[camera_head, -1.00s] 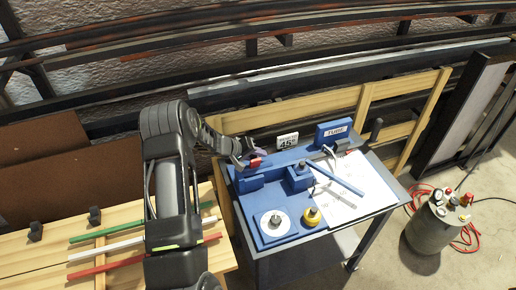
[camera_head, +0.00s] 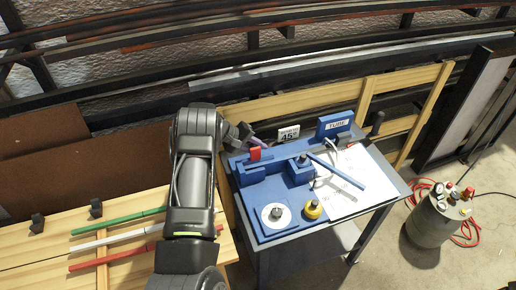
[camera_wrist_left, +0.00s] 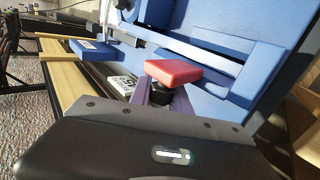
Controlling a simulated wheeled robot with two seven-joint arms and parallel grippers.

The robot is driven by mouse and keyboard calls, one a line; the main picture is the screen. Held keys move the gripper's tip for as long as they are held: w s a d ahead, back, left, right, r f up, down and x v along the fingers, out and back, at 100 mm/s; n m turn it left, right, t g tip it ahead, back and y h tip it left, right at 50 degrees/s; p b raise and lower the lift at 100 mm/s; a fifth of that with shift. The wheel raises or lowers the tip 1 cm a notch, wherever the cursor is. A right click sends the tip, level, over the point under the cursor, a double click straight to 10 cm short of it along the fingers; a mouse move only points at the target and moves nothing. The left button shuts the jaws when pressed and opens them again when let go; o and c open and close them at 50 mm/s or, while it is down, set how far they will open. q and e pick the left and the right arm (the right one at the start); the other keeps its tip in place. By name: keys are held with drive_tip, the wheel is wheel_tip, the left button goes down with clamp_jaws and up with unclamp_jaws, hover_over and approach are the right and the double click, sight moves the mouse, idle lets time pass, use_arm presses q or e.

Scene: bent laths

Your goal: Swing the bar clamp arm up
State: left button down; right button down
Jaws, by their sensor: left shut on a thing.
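In the head view the red block (camera_head: 255,153) stands upright above the blue fixture (camera_head: 262,171). My left gripper (camera_head: 243,134) is beside it at the fixture's back left corner, shut on the clamp arm. My own forearm hides part of the gripper and the bar. My right gripper is not in view.
The fixture sits on a cart with a blue rod (camera_head: 336,171), a TUBE box (camera_head: 335,123) and a 45° sign (camera_head: 288,134). A wooden table (camera_head: 30,240) with coloured laths is at left. A grey tank (camera_head: 438,220) stands at right.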

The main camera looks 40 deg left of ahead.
use_arm(q)
drive_tip(key=c, duration=1.2)
unclamp_jaws()
drive_tip(key=b+v, duration=0.1)
drive_tip(key=v, duration=0.6)
drive_tip(key=shift+s+a+r, duration=0.15)
drive_tip(key=shift+s+r, duration=0.1)
